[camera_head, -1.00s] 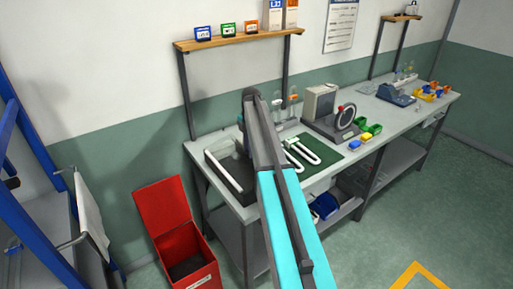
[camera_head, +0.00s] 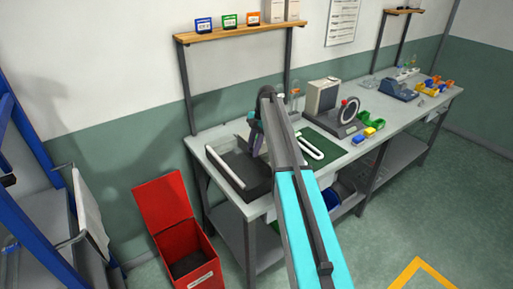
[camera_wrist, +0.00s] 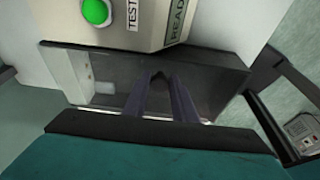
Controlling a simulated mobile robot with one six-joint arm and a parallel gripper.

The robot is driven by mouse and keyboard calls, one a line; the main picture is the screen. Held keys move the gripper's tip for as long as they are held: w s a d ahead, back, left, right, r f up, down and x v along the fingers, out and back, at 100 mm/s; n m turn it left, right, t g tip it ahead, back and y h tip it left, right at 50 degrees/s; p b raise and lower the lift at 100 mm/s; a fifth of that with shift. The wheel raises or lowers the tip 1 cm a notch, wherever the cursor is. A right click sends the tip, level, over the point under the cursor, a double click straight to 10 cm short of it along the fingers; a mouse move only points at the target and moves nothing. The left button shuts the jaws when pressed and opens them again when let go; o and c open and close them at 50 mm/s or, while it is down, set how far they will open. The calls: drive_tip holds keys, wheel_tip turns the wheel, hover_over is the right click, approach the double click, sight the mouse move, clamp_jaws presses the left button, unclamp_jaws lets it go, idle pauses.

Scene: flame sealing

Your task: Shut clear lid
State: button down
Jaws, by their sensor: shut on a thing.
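A dark see-through panel, which I take for the clear lid (camera_wrist: 215,80), fills the middle of the wrist view. It lies below a pale housing (camera_wrist: 150,25) with a green button and the words TEST and READY. A pale block shows dimly through its left part. My gripper (camera_wrist: 159,76) has its two purple-grey fingers over this panel, tips close together. It is shut, apparently on the lid, but the gripped part is hidden. In the head view my gripper (camera_head: 256,143) is at the bench's left end, partly behind my arm, and the lid cannot be made out.
A dark tray-like unit (camera_head: 248,178) with a long white bar (camera_head: 225,166) along it stands at the bench's left end. A green mat (camera_head: 325,145) with a white U-shaped tube lies right of my arm. A red bin (camera_head: 165,205) stands open on the floor, left of the bench.

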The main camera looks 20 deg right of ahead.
drive_tip(key=shift+d+f, duration=0.15)
drive_tip(key=shift+f, duration=0.05)
drive_tip(key=c, duration=1.5)
unclamp_jaws()
drive_tip(key=shift+w, duration=0.1)
drive_tip(key=shift+c, duration=0.2)
drive_tip(key=shift+a, duration=0.2)
drive_tip(key=shift+d+r, duration=0.1)
drive_tip(key=v, duration=1.3)
drive_tip(key=shift+r+b, duration=0.3)
drive_tip(key=shift+b, duration=0.1)
